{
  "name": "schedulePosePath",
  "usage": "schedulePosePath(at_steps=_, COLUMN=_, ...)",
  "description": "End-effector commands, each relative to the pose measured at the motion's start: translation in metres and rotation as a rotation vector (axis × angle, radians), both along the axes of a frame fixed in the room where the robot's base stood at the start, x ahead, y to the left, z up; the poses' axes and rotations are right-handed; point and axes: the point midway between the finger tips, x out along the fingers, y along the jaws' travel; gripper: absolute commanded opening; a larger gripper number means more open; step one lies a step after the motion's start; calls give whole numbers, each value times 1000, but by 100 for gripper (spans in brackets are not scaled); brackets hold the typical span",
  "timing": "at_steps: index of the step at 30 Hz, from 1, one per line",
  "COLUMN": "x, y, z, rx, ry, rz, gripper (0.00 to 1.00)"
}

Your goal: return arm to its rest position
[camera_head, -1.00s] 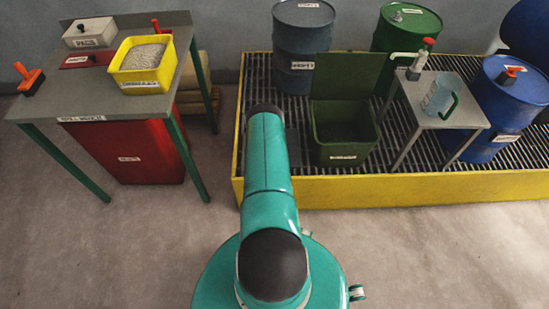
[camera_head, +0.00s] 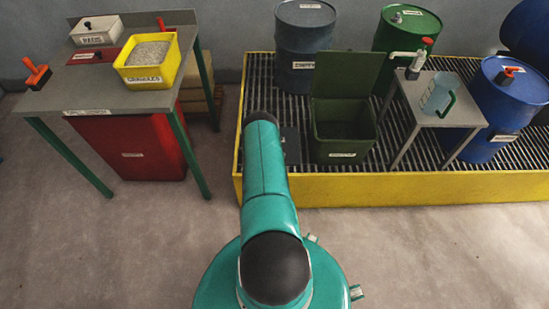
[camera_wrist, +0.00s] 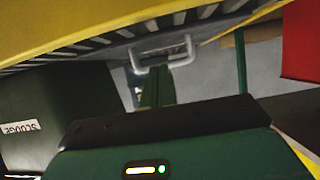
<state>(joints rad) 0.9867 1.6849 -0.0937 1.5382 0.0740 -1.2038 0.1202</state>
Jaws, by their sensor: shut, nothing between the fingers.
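My gripper (camera_wrist: 155,78) shows in the wrist view as dark green fingers close together beyond a black plate. It is shut and empty. In the head view the gripper is mostly hidden behind the arm. The dark green open bin labelled sludge (camera_head: 343,148) stands just right of the arm; it also shows upside down at the left of the wrist view (camera_wrist: 40,100).
The yellow pallet edge (camera_head: 400,188) runs across the right. Drums (camera_head: 305,40) and a small table with a jug (camera_head: 440,95) stand on it. At left is a grey bench (camera_head: 90,95) with a yellow tub (camera_head: 148,60), above a red bin (camera_head: 130,150). The floor in front is clear.

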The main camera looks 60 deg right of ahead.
Motion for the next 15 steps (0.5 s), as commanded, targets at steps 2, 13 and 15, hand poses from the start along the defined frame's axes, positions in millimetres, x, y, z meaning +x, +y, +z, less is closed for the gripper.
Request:
schedulePosePath(at_steps=2, x=-4, y=7, z=-5, rx=2, ry=1, rz=0, gripper=0)
schedulePosePath(at_steps=13, x=-8, y=13, z=-7, rx=0, ry=0, rz=0, gripper=0)
schedulePosePath(at_steps=15, x=-5, y=12, z=-4, rx=0, ry=0, rz=2, gripper=0)
